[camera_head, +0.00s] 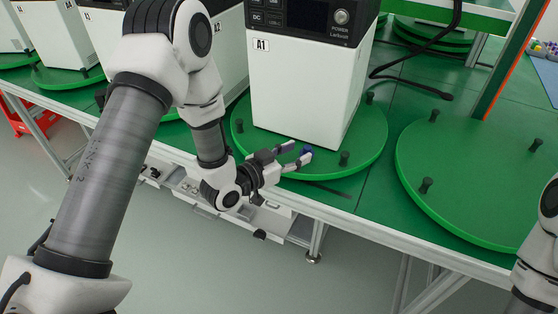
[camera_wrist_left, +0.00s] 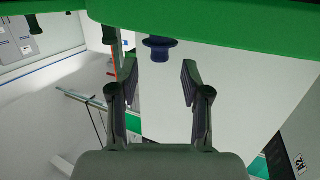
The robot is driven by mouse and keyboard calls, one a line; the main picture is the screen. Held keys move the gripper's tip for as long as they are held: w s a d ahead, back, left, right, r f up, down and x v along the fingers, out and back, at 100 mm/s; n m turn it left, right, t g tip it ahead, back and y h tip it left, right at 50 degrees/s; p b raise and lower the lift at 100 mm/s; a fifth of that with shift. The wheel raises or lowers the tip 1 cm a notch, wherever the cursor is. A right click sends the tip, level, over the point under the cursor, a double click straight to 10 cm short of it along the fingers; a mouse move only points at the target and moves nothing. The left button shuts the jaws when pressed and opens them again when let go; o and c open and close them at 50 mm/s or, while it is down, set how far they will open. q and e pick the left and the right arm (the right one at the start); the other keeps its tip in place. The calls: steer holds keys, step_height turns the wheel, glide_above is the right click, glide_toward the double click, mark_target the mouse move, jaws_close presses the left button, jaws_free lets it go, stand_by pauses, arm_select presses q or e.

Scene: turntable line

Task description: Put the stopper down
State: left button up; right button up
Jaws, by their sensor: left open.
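The stopper (camera_head: 307,149) is a small dark blue piece on the green turntable (camera_head: 375,150), at the front edge of the white A1 unit (camera_head: 300,95). It also shows in the left wrist view (camera_wrist_left: 160,48), with a flared rim, against the green turntable edge (camera_wrist_left: 210,38). My left gripper (camera_head: 297,155) is at the turntable's front rim, fingers pointing to the stopper. In the left wrist view the fingers (camera_wrist_left: 158,78) are spread and empty, and the stopper sits just beyond the tips, between their lines. My right gripper is out of view.
Another green turntable (camera_head: 460,170) at right holds only pegs. A black cable (camera_head: 412,85) lies on the table behind. More white units (camera_head: 215,45) stand at left.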

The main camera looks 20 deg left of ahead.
arm_select(q)
steer(key=v, duration=0.8)
steer(key=s+f+n+g+y, duration=0.15)
steer(key=s+f+g, duration=0.3)
steer(key=f, duration=0.45)
steer(key=s+f+n+g+y, duration=0.1)
steer(key=s+f+g+y, duration=0.15)
steer(key=s+f, duration=0.45)
steer(key=s+a+f+n+g+y, duration=0.2)
steer(key=s+f+n+g+y, duration=0.1)
steer(key=s+f+g, duration=0.4)
steer(key=s+f, duration=0.3)
steer(key=s, duration=0.4)
steer(key=shift+f+g, duration=0.25)
steer(key=shift+g, duration=0.15)
steer(key=shift+w+a, duration=0.1)
